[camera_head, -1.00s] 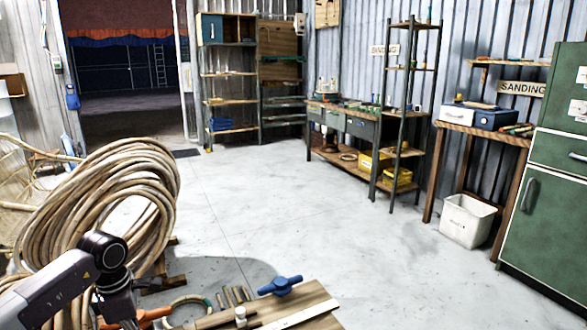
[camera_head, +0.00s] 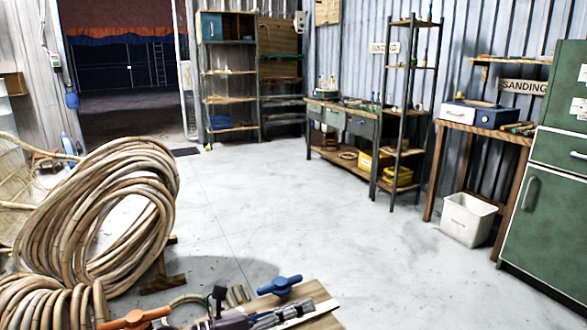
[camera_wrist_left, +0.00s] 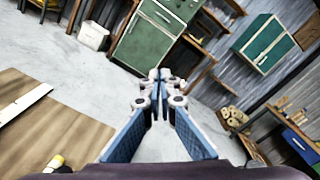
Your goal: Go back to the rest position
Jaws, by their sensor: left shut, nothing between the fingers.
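My left gripper (camera_head: 292,309) is low in the head view, over the wooden workbench board (camera_head: 318,293) at the bottom edge. Its fingers point to the right. In the left wrist view the gripper (camera_wrist_left: 161,78) is shut with its fingertips together and nothing between them. The board (camera_wrist_left: 60,125) lies to the left there. My right gripper is in no view.
A blue-handled clamp (camera_head: 280,285) and an orange-handled one (camera_head: 134,318) are by the gripper. Large rattan coils (camera_head: 100,205) stand at left. A green cabinet (camera_head: 552,215) and white bin (camera_head: 468,219) are at right. The middle floor is clear.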

